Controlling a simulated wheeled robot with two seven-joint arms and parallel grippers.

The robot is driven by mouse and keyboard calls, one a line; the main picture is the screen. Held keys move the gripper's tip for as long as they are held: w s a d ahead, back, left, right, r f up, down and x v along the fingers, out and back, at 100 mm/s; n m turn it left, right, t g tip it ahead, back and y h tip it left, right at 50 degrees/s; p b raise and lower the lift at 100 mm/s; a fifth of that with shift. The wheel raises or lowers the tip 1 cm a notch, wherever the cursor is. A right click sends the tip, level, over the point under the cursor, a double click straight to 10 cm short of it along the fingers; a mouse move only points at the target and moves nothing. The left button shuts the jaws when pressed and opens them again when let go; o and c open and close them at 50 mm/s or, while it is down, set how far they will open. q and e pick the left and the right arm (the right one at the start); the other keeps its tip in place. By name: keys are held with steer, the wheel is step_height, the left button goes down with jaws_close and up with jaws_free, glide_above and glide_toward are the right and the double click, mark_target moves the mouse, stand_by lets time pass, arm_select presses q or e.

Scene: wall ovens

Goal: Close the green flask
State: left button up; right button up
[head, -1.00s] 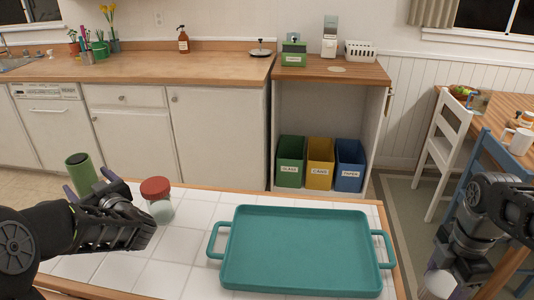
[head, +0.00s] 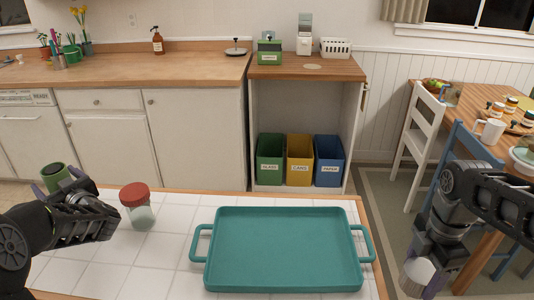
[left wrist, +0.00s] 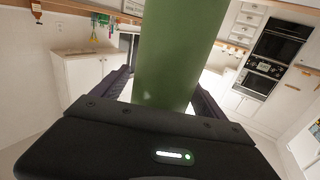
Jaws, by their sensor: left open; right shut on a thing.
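The green flask (head: 56,178) stands at the left end of the white-tiled counter, its top showing a dark round hollow. It fills the middle of the left wrist view (left wrist: 165,60). My left gripper (head: 56,182) has its purple fingers on either side of the flask, open around it; whether they touch it I cannot tell. My right gripper (head: 428,268) is shut on a small silver cup-shaped piece (head: 414,276) at the lower right, off the counter's right side. Whether this piece is the flask's lid I cannot tell.
A red-capped jar (head: 138,207) stands just right of my left gripper. A teal tray (head: 285,250) covers much of the tiled counter (head: 165,265). A blue chair (head: 470,145) and a wooden table (head: 480,250) stand near my right arm.

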stand_by(0.6)
arm_select(q)
jaws_close()
stand_by(0.8)
